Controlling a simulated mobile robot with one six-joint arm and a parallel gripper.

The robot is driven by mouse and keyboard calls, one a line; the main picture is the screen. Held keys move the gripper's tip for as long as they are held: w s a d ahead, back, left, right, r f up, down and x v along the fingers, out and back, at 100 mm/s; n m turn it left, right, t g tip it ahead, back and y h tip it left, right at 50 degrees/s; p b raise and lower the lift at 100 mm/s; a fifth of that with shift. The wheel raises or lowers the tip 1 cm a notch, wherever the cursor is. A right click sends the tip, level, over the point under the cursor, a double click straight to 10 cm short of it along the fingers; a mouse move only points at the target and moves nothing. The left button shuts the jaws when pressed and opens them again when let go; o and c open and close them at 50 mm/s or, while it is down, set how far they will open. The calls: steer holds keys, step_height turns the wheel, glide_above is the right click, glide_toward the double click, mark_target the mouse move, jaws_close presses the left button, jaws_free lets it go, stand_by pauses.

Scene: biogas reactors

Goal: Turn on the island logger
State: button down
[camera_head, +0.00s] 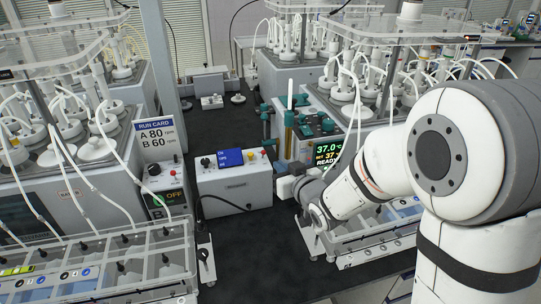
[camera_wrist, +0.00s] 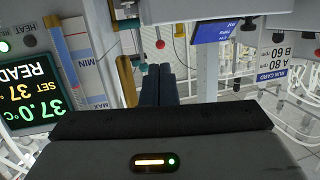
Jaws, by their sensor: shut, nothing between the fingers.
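A pale grey box with a small blue screen (camera_head: 230,158) stands on the dark bench in the middle; I take it for the island logger, though no name on it is readable. It has a black knob (camera_head: 206,162) left of the screen and yellow and red controls (camera_head: 263,153) on the right. In the wrist view, which is upside down, the blue screen (camera_wrist: 214,30) shows at the top. My gripper (camera_head: 283,178) is just right of the box, at its front right corner. Its two dark fingers (camera_wrist: 158,85) are together and empty. Contact with the box cannot be told.
A reactor control unit (camera_head: 328,155) reading 37.0 °C and READY is close on the right, with teal fittings (camera_head: 312,124). A run card (camera_head: 158,138) stands left. Dark bench (camera_head: 255,240) is clear in front of the box.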

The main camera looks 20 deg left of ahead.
mark_target(265, 152)
steer(key=p+x, duration=0.1)
steer(key=x, duration=0.6)
steer(key=shift+w+a+f+p, duration=0.1)
steer(key=shift+w+a+p, duration=0.05)
steer(key=shift+p, duration=0.25)
steer(key=shift+w+a+b, duration=0.1)
steer(key=shift+w+b, duration=0.05)
steer(key=shift+b, duration=0.8)
steer(key=shift+r, duration=0.35)
steer(key=r+b+v, duration=0.1)
steer(key=b+v, duration=0.1)
steer(key=v, duration=1.1)
steer(key=shift+r, duration=0.5)
steer(key=shift+d, duration=0.25)
